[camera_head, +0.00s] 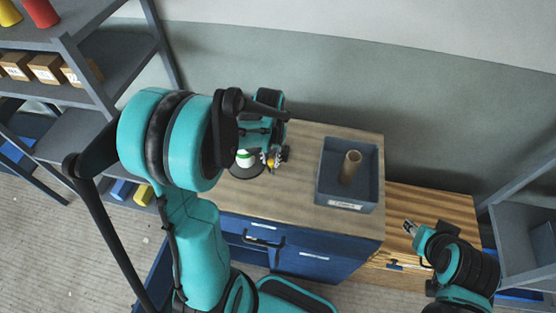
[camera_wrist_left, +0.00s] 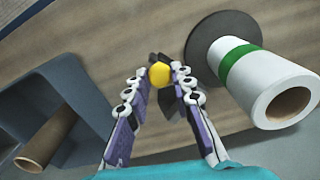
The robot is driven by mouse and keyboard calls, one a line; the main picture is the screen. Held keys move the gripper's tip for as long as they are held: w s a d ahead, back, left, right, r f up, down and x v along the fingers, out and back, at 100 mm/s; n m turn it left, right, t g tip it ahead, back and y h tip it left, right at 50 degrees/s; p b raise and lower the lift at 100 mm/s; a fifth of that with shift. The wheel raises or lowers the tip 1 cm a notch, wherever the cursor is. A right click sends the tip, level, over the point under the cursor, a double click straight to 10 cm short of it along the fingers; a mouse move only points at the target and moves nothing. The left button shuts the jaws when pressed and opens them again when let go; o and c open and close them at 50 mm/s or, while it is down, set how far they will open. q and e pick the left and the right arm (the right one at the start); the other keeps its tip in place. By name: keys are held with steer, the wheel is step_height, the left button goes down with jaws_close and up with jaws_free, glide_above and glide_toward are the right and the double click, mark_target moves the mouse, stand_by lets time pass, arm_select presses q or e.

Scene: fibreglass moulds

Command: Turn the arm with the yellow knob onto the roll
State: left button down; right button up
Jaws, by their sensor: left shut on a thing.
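The yellow knob (camera_wrist_left: 159,75) sits between the fingertips of my left gripper (camera_wrist_left: 160,84) in the left wrist view. The gripper is shut on it. In the head view my left gripper (camera_head: 273,160) is over the workbench, just right of the roll. The roll (camera_wrist_left: 270,88) is white with a green band and stands on a dark round base (camera_wrist_left: 205,42). In the head view the roll (camera_head: 244,158) is partly hidden by my left arm. The arm bearing the knob is mostly hidden by the fingers. My right gripper (camera_head: 409,227) is far right, away from the roll; its jaws are too small to judge.
A grey-blue bin (camera_head: 328,177) with a cardboard tube (camera_head: 350,166) stands on the right part of the workbench (camera_head: 285,195). Shelves (camera_head: 110,52) with boxes are at left. A lower wooden surface (camera_head: 432,202) is at right.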

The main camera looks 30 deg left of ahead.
arm_select(q)
steer(key=shift+w+a+m+b, duration=0.2)
steer(key=shift+a+m+b, duration=0.1)
steer(key=shift+a+m, duration=1.05)
steer(key=shift+w+a+m+b, duration=0.15)
steer(key=shift+a+m+b, duration=0.15)
steer(key=shift+a+m, duration=1.05)
steer(key=shift+d, duration=0.15)
steer(key=c, duration=1.3)
jaws_free()
steer(key=shift+d, duration=0.15)
